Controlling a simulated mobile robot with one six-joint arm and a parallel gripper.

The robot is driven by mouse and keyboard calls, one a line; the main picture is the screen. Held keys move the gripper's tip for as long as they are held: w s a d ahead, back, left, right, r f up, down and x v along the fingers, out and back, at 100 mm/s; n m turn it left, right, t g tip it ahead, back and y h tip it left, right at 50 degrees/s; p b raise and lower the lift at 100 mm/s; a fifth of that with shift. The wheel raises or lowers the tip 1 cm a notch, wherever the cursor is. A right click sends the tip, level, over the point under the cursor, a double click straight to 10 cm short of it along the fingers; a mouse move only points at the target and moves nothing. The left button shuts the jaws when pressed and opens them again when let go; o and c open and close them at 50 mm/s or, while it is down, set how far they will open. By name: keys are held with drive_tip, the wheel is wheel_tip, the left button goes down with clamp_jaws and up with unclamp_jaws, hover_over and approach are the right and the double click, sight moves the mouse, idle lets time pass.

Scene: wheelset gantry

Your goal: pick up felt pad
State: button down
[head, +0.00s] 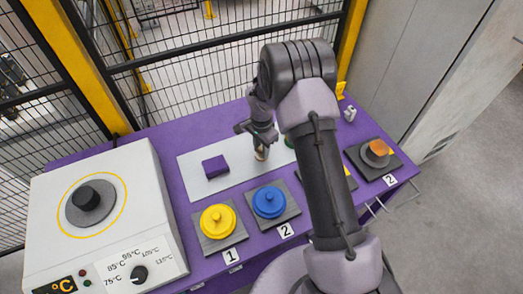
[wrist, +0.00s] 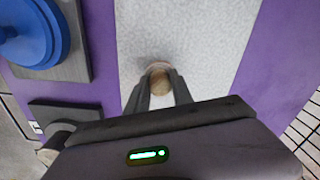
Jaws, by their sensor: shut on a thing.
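The felt pad (wrist: 160,84) shows in the wrist view as a small round tan-brown piece with a paler rim behind it. My gripper (wrist: 159,90) is shut on it, with one finger on each side. In the head view my gripper (head: 261,146) points down over the right part of the white mat (head: 190,188), and the pale lower part of the pad (head: 261,154) shows below the fingers. I cannot tell whether the pad touches the mat.
A purple block (head: 215,167) lies on the mat to the left. A yellow knob (head: 218,221) and a blue knob (head: 269,202) stand in front. A white heater box (head: 140,210) fills the left. An orange-topped knob (head: 377,152) stands at right. A mesh fence (head: 210,75) runs behind.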

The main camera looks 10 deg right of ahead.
wheel_tip(320, 180, up, 4)
drive_tip(key=shift+s+f+p, duration=0.15)
drive_tip(key=shift+f+p, duration=0.05)
drive_tip(key=shift+p, duration=0.4)
drive_tip(key=s+d, duration=0.2)
drive_tip(key=s, duration=0.2)
drive_tip(key=s+d+p, duration=0.1)
drive_tip(key=s+d, duration=0.1)
drive_tip(key=s, duration=0.3)
drive_tip(key=s+d+r, duration=0.1)
drive_tip(key=s+d, duration=0.2)
drive_tip(key=s, duration=0.2)
drive_tip(key=shift+s+p, duration=0.1)
drive_tip(key=shift+p, duration=0.2)
drive_tip(key=c, duration=1.7)
unclamp_jaws()
clamp_jaws()
